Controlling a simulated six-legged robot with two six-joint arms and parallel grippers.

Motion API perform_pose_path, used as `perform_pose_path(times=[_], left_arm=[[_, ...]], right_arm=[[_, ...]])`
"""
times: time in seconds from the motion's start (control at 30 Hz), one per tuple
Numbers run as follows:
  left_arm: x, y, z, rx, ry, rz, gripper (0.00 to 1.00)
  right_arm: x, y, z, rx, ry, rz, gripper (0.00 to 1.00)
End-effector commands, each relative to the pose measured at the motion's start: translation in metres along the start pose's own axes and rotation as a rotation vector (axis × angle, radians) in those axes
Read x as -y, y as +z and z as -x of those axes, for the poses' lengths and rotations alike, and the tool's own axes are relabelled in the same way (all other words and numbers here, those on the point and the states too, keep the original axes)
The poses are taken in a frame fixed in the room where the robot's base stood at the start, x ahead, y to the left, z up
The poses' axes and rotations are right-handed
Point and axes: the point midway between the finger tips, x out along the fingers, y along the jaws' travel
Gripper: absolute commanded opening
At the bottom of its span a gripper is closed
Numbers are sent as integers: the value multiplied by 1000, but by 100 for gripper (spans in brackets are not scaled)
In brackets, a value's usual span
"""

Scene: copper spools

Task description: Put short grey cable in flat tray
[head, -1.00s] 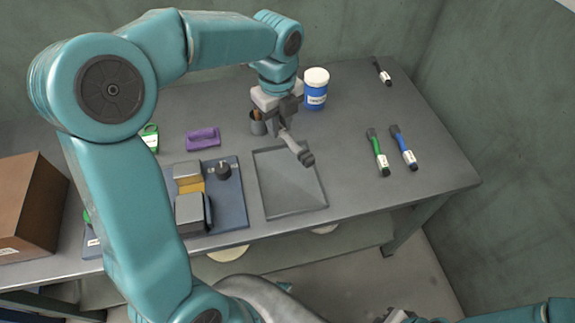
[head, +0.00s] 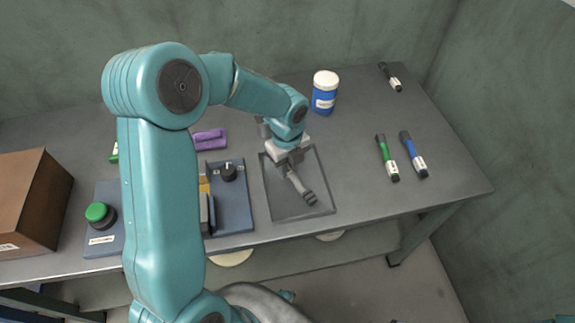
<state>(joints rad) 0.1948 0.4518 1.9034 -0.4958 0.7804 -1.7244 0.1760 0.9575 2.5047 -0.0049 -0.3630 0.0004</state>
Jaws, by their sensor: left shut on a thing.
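The short grey cable (head: 300,187) is held at its upper end by my left gripper (head: 286,166), which is shut on it. The cable slants down and to the right, its dark end toward the tray's front right. The flat tray (head: 280,207) is a shallow grey rectangle on the table. Gripper and cable are over the tray in the picture. I cannot tell whether the cable touches the tray floor. My right gripper is not in view.
A blue jar with a white lid (head: 325,92) stands behind the tray. Green (head: 387,158), blue (head: 413,154) and black (head: 390,77) markers lie to the right. A blue board with a green button (head: 97,212), a purple item (head: 210,139) and a brown box (head: 31,200) are left.

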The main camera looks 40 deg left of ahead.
Motion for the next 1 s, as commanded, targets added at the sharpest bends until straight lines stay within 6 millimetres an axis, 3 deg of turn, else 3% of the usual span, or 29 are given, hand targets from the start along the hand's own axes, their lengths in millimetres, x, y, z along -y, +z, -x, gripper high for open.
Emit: perform_pose_path(times=[0.17,0.2,0.27,0.3,0.67,1.0], left_arm=[[0,0,-3,0,0,0,0],[0,0,-4,0,0,0,26],[0,0,-3,0,0,0,45],[0,0,-3,0,0,0,48],[0,0,6,1,-2,0,48],[1,0,81,2,-4,1,48]], right_arm=[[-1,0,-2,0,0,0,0],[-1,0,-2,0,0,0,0],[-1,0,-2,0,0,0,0],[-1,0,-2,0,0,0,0],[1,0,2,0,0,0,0],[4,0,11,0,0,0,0]])
